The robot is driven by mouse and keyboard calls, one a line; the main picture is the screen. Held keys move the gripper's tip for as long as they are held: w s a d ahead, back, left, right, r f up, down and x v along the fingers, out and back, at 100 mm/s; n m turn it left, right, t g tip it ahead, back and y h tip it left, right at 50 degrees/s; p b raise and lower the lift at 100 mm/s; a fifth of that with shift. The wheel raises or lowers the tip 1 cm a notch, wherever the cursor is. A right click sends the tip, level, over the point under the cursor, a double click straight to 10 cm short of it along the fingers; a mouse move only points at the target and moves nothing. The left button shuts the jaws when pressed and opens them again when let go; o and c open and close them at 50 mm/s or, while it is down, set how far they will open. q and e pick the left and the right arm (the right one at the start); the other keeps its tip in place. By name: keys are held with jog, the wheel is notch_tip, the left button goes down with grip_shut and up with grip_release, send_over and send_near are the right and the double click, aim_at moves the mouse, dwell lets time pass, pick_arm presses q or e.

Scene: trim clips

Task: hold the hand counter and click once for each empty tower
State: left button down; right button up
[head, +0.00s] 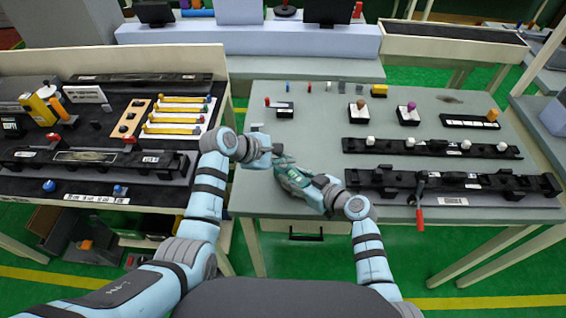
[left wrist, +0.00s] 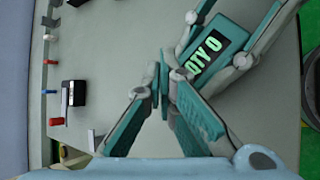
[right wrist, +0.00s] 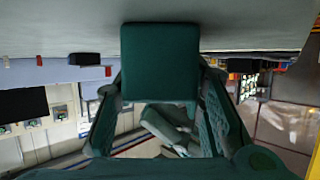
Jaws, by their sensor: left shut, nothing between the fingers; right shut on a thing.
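The hand counter (head: 291,178) is a dark green box in the head view, above the near left part of the grey table. My right gripper (head: 294,181) is shut on it. In the left wrist view, the counter (left wrist: 213,55) has a lit display reading "QTY 0". Its green face (right wrist: 160,62) fills the space between my right fingers in the right wrist view. My left gripper (head: 277,154) is shut and empty, its tips (left wrist: 163,75) close beside the counter; contact cannot be told. I cannot tell which things are the towers.
A dark bench (head: 100,120) with fixtures stands left. The table's middle is clear.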

aim_at(284, 166)
pick_arm(q)
jog(key=shift+f, duration=0.3)
dwell(0.5)
jog(key=shift+r, duration=0.85)
jog(key=shift+r, duration=0.1)
jog(key=shift+r, duration=2.45)
notch_tip(284, 166, up, 4)
jog(key=shift+f, duration=0.1)
jog(key=shift+f, duration=0.15)
